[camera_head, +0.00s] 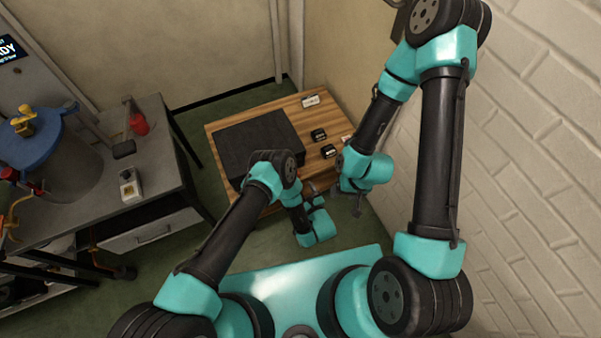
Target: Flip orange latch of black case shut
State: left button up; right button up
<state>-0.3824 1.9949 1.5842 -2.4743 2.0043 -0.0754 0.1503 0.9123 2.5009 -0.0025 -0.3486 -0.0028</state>
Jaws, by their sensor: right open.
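The black case (250,137) looks like a flat dark slab lying on the wooden table. No orange latch can be made out on it; its near right corner is partly covered by my left arm. My right gripper (357,207) is open, small and dark, hanging below its teal wrist off the table's near right edge, apart from the case. My left arm is folded in front of the table, and its gripper (312,190) is small and dark near the table's front edge; its jaws cannot be made out.
Small black boxes (328,151) and a white card (311,101) lie on the wooden table (290,103) right of the case. At left, a grey bench (158,170) holds a blue-lidded drum (37,139), a red-and-black tool and a small white device. A white brick wall (530,150) bounds the right side.

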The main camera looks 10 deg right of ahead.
pick_arm(q)
jog(key=x, duration=0.8)
jog(key=shift+w+a, duration=0.1)
jog(key=shift+w, duration=0.3)
jog(key=c, duration=0.9)
jog(key=shift+c, duration=0.2)
jog(key=shift+w+r+g, duration=0.2)
jog(key=shift+r+g, duration=0.2)
jog(key=shift+g, duration=0.7)
jog(key=shift+w+a+r+g+h, duration=0.1)
jog(key=shift+g+h, duration=0.1)
jog(key=shift+g, duration=0.4)
jog(key=shift+w+r+g+h, duration=0.1)
jog(key=shift+g+h, duration=0.1)
jog(key=shift+g, duration=0.4)
jog(key=shift+w+r+g+h, duration=0.1)
jog(key=shift+g+h, duration=0.1)
jog(key=shift+g, duration=0.4)
